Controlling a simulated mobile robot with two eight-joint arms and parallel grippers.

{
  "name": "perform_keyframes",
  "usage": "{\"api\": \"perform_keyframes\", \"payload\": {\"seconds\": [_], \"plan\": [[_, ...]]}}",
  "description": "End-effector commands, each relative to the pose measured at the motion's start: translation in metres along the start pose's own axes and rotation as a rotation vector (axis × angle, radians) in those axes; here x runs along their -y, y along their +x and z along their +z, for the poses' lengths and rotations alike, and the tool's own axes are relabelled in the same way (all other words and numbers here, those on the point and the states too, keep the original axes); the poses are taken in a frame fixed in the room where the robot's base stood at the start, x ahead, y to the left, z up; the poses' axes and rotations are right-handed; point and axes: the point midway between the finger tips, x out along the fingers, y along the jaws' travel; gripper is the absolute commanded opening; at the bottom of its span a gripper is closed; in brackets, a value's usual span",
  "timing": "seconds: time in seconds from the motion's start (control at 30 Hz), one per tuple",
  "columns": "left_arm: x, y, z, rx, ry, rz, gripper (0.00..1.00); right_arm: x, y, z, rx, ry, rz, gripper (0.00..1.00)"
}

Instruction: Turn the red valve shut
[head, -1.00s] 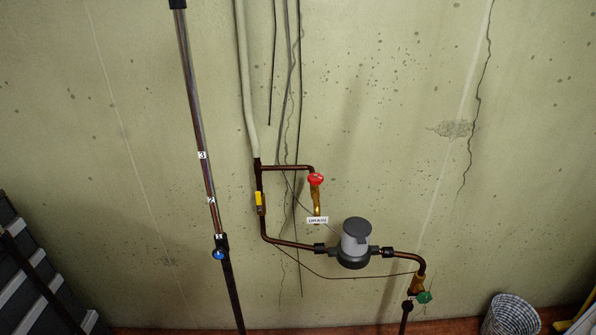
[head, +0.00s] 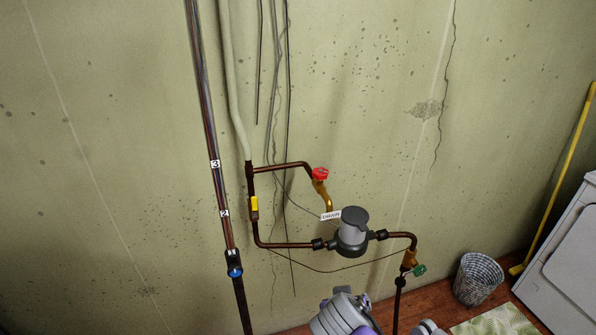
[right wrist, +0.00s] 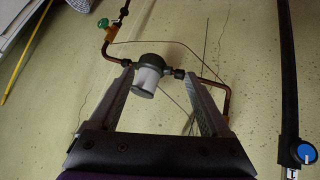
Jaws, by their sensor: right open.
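The red valve handle (head: 320,174) sits on top of a brass drain valve (head: 322,192) on a copper branch pipe, with a white "DRAIN" tag (head: 331,215) below it. My right gripper (right wrist: 153,80) is open and empty. In the right wrist view, which looks upside down, its two fingers frame the grey meter (right wrist: 147,75). I cannot make out the red handle there. Grey and purple parts of my arm show at the bottom of the head view, below the meter and apart from the valve. My left gripper is not in view.
The meter also shows in the head view (head: 353,232). Other handles are yellow (head: 254,207), green (head: 419,270) and blue (head: 235,271). A wicker basket (head: 478,279), a white appliance (head: 570,260) and a yellow pole (head: 562,170) stand at the right.

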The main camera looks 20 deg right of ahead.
Motion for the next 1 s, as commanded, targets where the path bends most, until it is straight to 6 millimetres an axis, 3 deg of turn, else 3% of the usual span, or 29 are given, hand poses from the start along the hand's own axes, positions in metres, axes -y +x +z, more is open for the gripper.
{"api": "perform_keyframes", "payload": {"seconds": [0.2, 0.4, 0.53, 0.73, 1.0], "plan": [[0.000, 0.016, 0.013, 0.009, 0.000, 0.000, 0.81, -0.003, 0.013, -0.119, -0.330, 0.164, 0.186, 0.81], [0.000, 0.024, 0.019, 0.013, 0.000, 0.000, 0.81, 0.022, 0.005, -0.207, -0.635, 0.273, 0.195, 0.81], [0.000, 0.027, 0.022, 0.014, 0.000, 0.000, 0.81, 0.039, -0.001, -0.240, -0.762, 0.310, 0.164, 0.81], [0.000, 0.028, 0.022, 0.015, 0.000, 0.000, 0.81, 0.048, -0.003, -0.260, -0.832, 0.328, 0.139, 0.81], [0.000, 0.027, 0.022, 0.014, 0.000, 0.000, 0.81, 0.036, 0.025, -0.290, -0.831, 0.330, 0.141, 0.81]]}}
